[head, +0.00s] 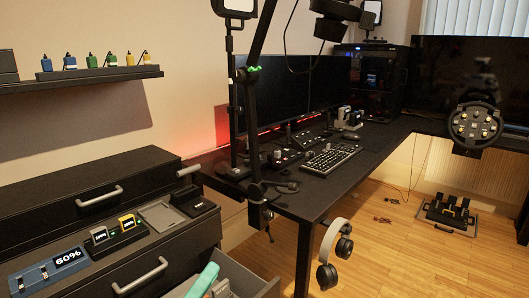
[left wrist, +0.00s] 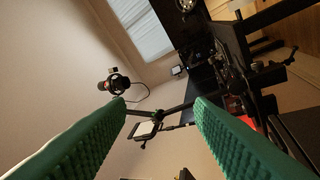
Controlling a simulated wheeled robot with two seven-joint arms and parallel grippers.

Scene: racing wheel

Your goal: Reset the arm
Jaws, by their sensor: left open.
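My left gripper (left wrist: 161,102) is open in the left wrist view. Its two green ribbed fingers stand wide apart with nothing between them. The fingers point up towards a microphone (left wrist: 113,85), a light panel (left wrist: 145,128) and a window, all seen at a tilt. My right gripper is in neither view.
An open drawer (head: 262,290) juts out below the cabinet at the bottom. A black desk (head: 300,203) with a keyboard (head: 330,160) stands behind it, with a boom pole (head: 252,120) at its near edge. Headphones (head: 336,250) hang under the desk.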

